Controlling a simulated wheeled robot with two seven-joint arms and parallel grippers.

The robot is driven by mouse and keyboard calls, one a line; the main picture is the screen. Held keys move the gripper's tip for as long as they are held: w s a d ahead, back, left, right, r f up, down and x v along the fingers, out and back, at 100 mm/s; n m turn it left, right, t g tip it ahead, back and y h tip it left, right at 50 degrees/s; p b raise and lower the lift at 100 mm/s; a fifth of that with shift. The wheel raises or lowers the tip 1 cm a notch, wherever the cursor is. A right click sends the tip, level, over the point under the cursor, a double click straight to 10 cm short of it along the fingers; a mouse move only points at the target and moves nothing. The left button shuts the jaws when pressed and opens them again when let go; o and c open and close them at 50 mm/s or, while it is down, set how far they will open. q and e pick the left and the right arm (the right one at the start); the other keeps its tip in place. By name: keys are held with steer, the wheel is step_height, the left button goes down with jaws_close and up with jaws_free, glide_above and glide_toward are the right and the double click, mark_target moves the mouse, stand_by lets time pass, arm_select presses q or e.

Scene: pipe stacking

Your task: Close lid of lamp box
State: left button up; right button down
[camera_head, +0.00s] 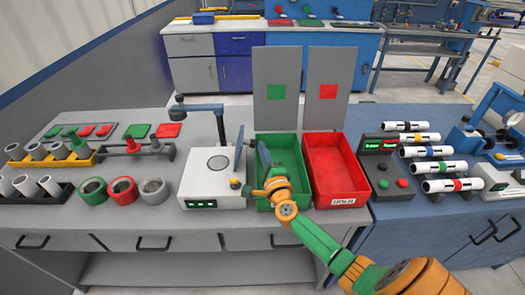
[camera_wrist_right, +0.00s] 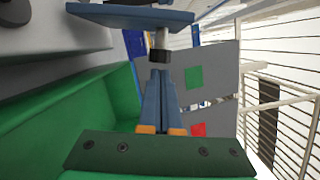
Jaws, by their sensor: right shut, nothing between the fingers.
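The lamp box (camera_head: 209,178) is a white box with a round light patch on top and a green display on its front. Its blue-grey lid (camera_head: 238,148) stands upright, open, at the box's right edge. In the right wrist view the lid (camera_wrist_right: 130,15) shows as a blue plate with a light post and black knob (camera_wrist_right: 160,55). My right gripper (camera_head: 262,152) is over the green bin, right of the lid. In the wrist view its shut, empty fingers (camera_wrist_right: 160,76) point at the knob; I cannot tell whether they touch. My left gripper is not in view.
The green bin (camera_head: 290,142) and red bin (camera_head: 335,170) stand right of the box, with grey panels behind. A lamp-like arm (camera_head: 200,107) rises behind the box. Ring-shaped pipes (camera_head: 121,190) stand to its left, and white pipes (camera_head: 440,168) lie at right.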

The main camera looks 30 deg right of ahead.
steer(key=shift+w, duration=0.1)
stand_by(0.3)
steer(key=shift+w+a+r+n+p, duration=0.2)
steer(key=shift+r+n+p, duration=0.25)
steer(key=shift+p, duration=0.3)
